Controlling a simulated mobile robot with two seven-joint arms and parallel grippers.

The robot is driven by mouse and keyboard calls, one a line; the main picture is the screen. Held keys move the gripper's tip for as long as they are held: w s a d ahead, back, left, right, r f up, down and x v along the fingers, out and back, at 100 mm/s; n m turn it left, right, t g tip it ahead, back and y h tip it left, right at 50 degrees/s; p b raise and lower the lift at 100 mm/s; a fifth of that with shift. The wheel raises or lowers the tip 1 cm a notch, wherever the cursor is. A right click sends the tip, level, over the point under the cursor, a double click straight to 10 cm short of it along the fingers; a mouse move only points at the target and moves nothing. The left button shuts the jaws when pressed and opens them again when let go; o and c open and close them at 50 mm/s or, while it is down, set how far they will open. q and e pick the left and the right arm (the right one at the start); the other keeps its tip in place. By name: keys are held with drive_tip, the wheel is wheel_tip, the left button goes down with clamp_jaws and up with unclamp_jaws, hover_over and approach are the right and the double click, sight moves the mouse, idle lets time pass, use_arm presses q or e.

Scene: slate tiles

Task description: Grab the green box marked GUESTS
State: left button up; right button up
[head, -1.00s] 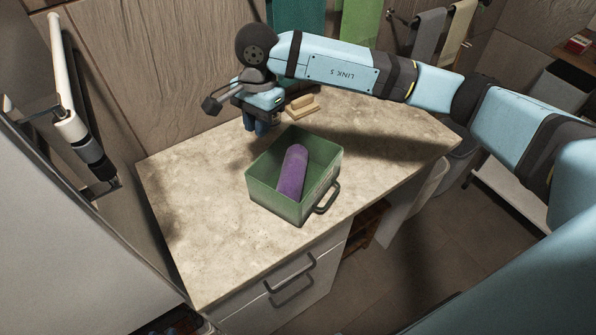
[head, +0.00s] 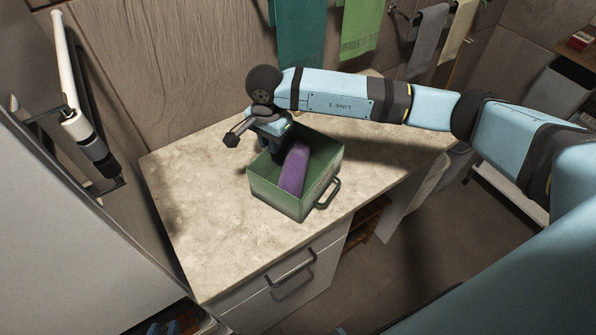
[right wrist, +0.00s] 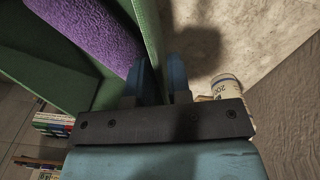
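The green open-topped box (head: 275,194) sits on the stone counter, with a dark handle on its right side. Its front carries faint marking that I cannot read. A purple roll (head: 294,168) leans inside it; both the roll (right wrist: 92,32) and a box wall (right wrist: 150,35) show in the right wrist view. My right gripper (head: 275,152) is at the box's far left wall. In the right wrist view the fingers (right wrist: 163,80) are apart, one on either side of the wall's rim, with a gap showing on the outer side. My left gripper is not in view.
The stone counter (head: 205,225) is clear to the left and front of the box. A light can (right wrist: 229,88) stands near the gripper in the right wrist view. Towels (head: 360,28) hang behind. A drawer handle (head: 292,280) juts from the counter front.

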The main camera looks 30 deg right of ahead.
sight(263, 174)
wheel_tip(263, 174, down, 3)
drive_tip(key=shift+s+f, duration=0.1)
drive_tip(key=shift+f, duration=0.05)
drive_tip(key=shift+f+b, duration=0.3)
idle(0.6)
drive_tip(key=shift+c, duration=0.2)
clamp_jaws()
